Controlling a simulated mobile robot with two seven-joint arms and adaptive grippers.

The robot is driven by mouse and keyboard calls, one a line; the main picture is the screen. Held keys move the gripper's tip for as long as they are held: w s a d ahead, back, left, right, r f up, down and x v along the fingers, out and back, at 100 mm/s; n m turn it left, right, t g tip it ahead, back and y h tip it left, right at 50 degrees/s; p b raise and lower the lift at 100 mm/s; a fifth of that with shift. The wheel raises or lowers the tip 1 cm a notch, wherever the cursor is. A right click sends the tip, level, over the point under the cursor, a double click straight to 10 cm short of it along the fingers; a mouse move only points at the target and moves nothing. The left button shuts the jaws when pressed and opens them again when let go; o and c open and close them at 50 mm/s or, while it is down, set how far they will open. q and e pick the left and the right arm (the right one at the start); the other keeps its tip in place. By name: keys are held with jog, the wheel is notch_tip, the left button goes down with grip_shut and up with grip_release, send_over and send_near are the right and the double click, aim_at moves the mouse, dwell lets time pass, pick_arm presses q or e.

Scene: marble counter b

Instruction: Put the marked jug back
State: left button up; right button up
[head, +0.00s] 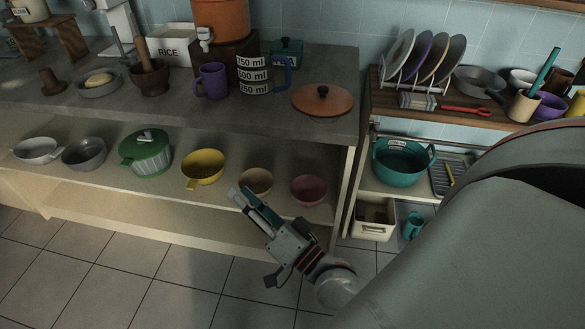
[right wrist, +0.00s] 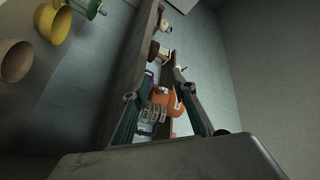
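The marked jug (head: 254,76) stands upright on the grey counter near its right part, with white bands reading 750, 500 and 250 ml and a blue handle on its right. It also shows in the right wrist view (right wrist: 154,116), tilted and beyond the fingers. My right gripper (head: 247,198) is in front of the lower shelf, near the beige bowl and well below the jug. In the right wrist view its fingers (right wrist: 158,94) are spread with nothing held between them. My left gripper is not in view.
A purple mug (head: 211,81) stands left of the jug, an orange lid (head: 322,101) right of it, and a teal tea box (head: 287,52) and orange dispenser (head: 221,17) behind. The shelf below holds several bowls, including a yellow one (head: 203,168). A dish rack (head: 425,60) stands right.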

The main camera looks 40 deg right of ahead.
jog(key=s+f+n+g, duration=0.5)
jog(key=s+f+n, duration=0.1)
jog(key=f, duration=0.7)
jog(key=s+f+n+g+h, duration=0.1)
jog(key=s+f+n+g, duration=0.4)
jog(key=s+f, duration=0.4)
notch_tip(320, 180, down, 4)
jog(key=shift+s+d+f+n, duration=0.2)
jog(key=shift+d+n, duration=0.1)
jog(key=shift+n, duration=0.3)
